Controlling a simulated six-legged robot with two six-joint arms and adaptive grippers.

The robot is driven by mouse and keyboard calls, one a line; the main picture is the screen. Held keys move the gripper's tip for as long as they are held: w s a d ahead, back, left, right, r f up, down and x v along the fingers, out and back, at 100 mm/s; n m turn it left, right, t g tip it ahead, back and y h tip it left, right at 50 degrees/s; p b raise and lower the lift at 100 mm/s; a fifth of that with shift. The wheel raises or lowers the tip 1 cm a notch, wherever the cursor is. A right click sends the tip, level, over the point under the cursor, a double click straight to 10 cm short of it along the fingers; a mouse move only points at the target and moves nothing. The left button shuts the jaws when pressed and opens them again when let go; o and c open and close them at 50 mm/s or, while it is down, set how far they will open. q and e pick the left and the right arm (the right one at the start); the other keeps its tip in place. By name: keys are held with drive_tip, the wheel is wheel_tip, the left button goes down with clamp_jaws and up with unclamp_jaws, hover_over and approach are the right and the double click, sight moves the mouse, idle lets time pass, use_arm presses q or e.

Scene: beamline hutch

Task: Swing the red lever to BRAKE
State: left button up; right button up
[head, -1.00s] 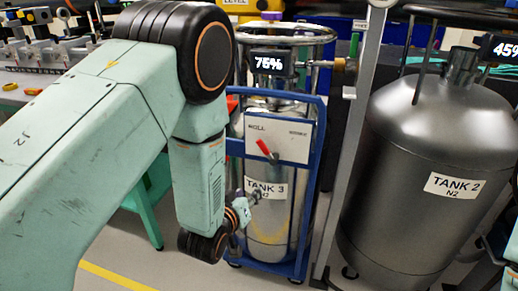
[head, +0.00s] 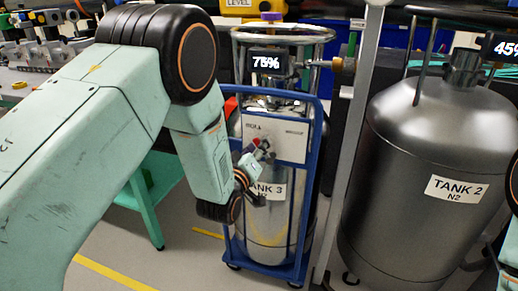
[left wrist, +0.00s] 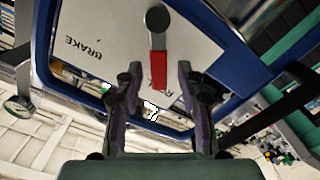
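The red lever (left wrist: 158,68) hangs from a dark round pivot on a white plate (left wrist: 205,45). In the head view the plate (head: 289,147) is on the blue-framed cart of TANK 3, with a label at the left and another at the right. The left wrist view shows BRAKE upside down at the left; the other label is mostly hidden. In the head view the lever (head: 256,142) points up-left, towards the left label. My left gripper (left wrist: 159,72) is open, its fingertips on either side of the lever's red end; contact cannot be told.
The blue cart frame (head: 317,180) surrounds the plate and TANK 3 (head: 275,222). A grey post (head: 350,160) and the large TANK 2 (head: 425,225) stand to the right. A teal bench leg (head: 145,215) is at the left, with open floor in front.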

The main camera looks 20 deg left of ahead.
use_arm(q)
drive_tip(key=shift+w+d+r, duration=0.1)
drive_tip(key=shift+w, duration=0.55)
drive_tip(key=shift+w, duration=0.1)
drive_tip(key=shift+c, duration=0.3)
clamp_jaws()
